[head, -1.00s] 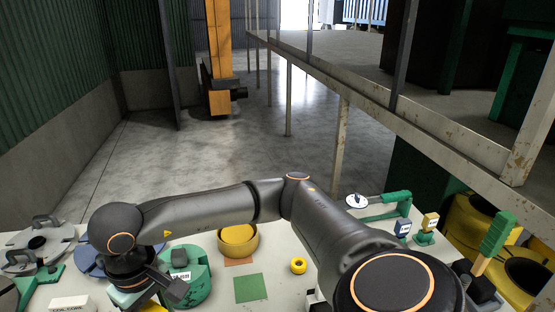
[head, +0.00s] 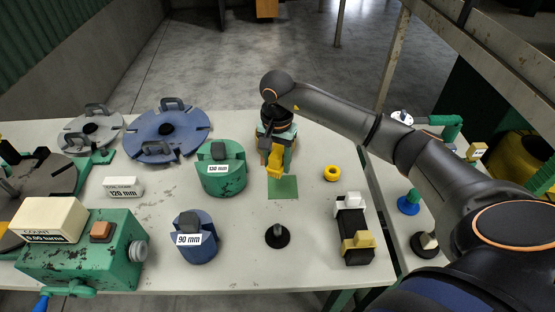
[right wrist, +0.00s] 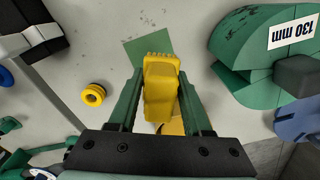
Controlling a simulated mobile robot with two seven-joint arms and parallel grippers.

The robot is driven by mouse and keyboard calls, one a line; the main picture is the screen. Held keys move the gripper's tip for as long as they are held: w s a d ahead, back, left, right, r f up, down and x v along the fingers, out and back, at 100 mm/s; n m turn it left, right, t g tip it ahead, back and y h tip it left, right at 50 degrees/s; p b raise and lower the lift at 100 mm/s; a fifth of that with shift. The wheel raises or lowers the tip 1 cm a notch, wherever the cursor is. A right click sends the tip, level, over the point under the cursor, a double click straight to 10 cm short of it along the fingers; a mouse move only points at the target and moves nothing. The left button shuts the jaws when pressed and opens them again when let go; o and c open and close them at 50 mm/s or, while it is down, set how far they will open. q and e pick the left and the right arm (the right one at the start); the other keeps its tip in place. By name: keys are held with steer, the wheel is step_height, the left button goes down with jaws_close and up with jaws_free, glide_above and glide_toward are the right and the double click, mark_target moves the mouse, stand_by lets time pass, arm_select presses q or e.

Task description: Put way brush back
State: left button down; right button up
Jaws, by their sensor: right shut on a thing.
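My right gripper (head: 273,150) is over the table, left of the yellow ring. It is shut on a yellow block-like piece (head: 275,164) with a ridged end, which hangs just beyond the green square. In the right wrist view the piece (right wrist: 160,82) sits between the two green fingers of my right gripper (right wrist: 160,88). I cannot tell for sure whether it is the way brush. My left gripper is not in view.
The green square (head: 284,188) lies bare on the table. The 130 mm green block (head: 221,175) stands left of the gripper, the yellow ring (head: 332,173) right. Nearer are the 90 mm blue block (head: 195,240), a black knob (head: 277,236) and a black stand (head: 353,230).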

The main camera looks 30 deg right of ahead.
mark_target(277, 187)
stand_by(0.3)
steer(key=shift+f+b, duration=0.2)
steer(key=shift+b, duration=0.15)
steer(key=shift+f+b, duration=2.3)
steer(key=shift+f, duration=0.4)
steer(key=shift+b, duration=0.35)
steer(key=shift+f+b, duration=0.5)
steer(key=shift+f, duration=0.15)
